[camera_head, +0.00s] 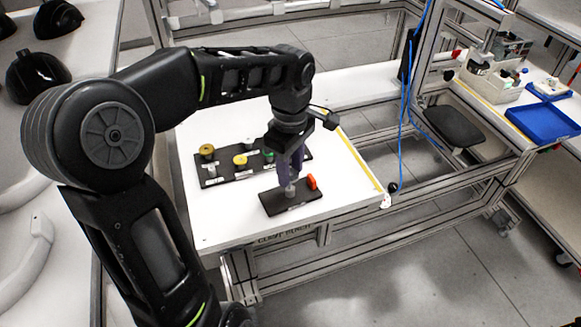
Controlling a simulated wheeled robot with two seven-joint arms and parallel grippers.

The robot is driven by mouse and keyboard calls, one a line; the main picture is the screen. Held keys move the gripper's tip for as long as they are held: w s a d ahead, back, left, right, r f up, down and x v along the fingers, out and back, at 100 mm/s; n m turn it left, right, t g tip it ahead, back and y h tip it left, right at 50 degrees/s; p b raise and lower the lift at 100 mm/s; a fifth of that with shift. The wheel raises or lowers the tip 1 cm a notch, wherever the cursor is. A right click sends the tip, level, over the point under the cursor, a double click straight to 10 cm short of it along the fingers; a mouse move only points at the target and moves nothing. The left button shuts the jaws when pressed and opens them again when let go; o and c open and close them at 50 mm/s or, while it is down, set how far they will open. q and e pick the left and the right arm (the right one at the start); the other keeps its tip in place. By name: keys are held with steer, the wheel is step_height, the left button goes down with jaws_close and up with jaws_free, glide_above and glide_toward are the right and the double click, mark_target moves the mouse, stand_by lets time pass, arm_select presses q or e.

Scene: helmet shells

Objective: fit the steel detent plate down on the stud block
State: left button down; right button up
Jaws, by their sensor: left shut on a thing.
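My left gripper (291,176) points down over a small dark block (294,205) on the white table; I take this block for the stud block. The gripper is shut on a small grey metal piece (289,190), which I take for the steel detent plate. The fingers hide most of this piece. It is at or just above the block's top, and I cannot tell whether it touches. An orange-red part (312,183) stands upright at the block's right end, beside the fingers. My right gripper is not in view.
A longer dark tray (215,181) behind the block holds several small parts, including a yellow round one (207,150) and another yellow one (240,160). The white table (225,220) is clear left of the block. Its front edge is close.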

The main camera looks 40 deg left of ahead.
mark_target(291, 181)
arm_select(q)
steer(key=shift+f+b, duration=1.7)
steer(key=shift+f, duration=0.4)
steer(key=c, duration=0.8)
jaws_free()
steer(key=shift+c, duration=0.2)
steer(key=shift+r, duration=0.1)
step_height(291, 181, up, 8)
steer(key=shift+f+p, duration=0.1)
steer(key=shift+p, duration=0.2)
